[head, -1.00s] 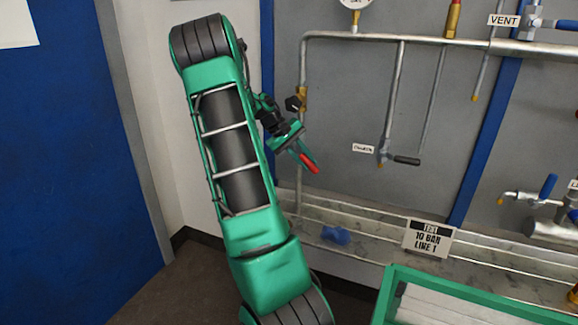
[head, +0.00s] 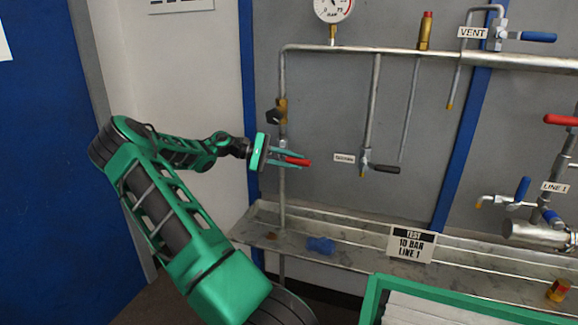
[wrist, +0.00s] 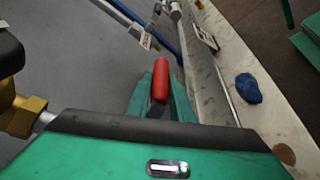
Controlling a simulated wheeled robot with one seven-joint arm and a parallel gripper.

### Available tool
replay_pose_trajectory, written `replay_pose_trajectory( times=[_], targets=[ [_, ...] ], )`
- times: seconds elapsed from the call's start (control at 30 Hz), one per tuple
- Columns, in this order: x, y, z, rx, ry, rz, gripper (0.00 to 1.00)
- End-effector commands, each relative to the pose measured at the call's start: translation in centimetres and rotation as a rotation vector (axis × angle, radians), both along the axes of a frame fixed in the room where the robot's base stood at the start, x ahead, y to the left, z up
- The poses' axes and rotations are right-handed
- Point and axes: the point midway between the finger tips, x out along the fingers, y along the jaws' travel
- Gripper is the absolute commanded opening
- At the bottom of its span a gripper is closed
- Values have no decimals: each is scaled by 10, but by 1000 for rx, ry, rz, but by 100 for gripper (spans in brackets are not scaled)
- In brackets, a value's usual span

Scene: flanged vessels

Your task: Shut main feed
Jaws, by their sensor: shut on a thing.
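A lever with a red grip (head: 297,161) lies across the left vertical pipe (head: 283,200) in the head view and points right, nearly level. My gripper (head: 301,160) comes in from the left at about the same height, its teal fingers closed around the red grip. In the wrist view the red grip (wrist: 160,80) sits between the two fingers (wrist: 160,97). The lever's pivot on the pipe is hidden by my gripper. I see no readable label saying main feed.
A brass fitting with a black knob (head: 275,115) sits just above my gripper. A black-handled valve (head: 385,169) is to the right. A gauge (head: 334,8) and VENT valve (head: 538,37) are higher. A blue cloth-like lump (head: 321,245) lies on the ledge.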

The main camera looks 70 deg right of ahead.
Motion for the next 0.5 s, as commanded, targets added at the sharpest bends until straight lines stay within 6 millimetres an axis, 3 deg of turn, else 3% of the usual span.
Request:
replay_pose_trajectory(
  times=[0.5],
  targets=[
    [7,-3,2,-1,41,19,0]
  ],
)
